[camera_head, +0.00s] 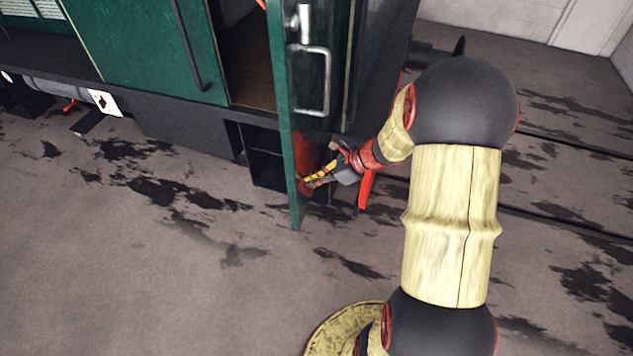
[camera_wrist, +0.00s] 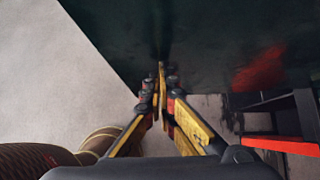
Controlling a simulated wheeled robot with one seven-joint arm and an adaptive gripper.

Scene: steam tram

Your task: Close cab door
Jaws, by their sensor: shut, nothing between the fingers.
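The green cab door (camera_head: 283,120) stands open in the head view, swung outward from the tram side, its edge toward me. A metal handle (camera_head: 312,82) is on its right-hand face. My gripper (camera_head: 307,183) is shut and empty at the lower part of that face, close to the door. In the wrist view the fingertips (camera_wrist: 161,70) point at the dark door surface (camera_wrist: 190,35). I cannot tell whether they touch it. The doorway (camera_head: 248,60) shows a brown cab floor inside.
The green tram body (camera_head: 140,50) runs to the left. A red step part (camera_head: 366,190) is beside my gripper; red metal also shows in the wrist view (camera_wrist: 285,145). Rails (camera_head: 560,150) lie at the right. The stained floor (camera_head: 190,270) at front left is clear.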

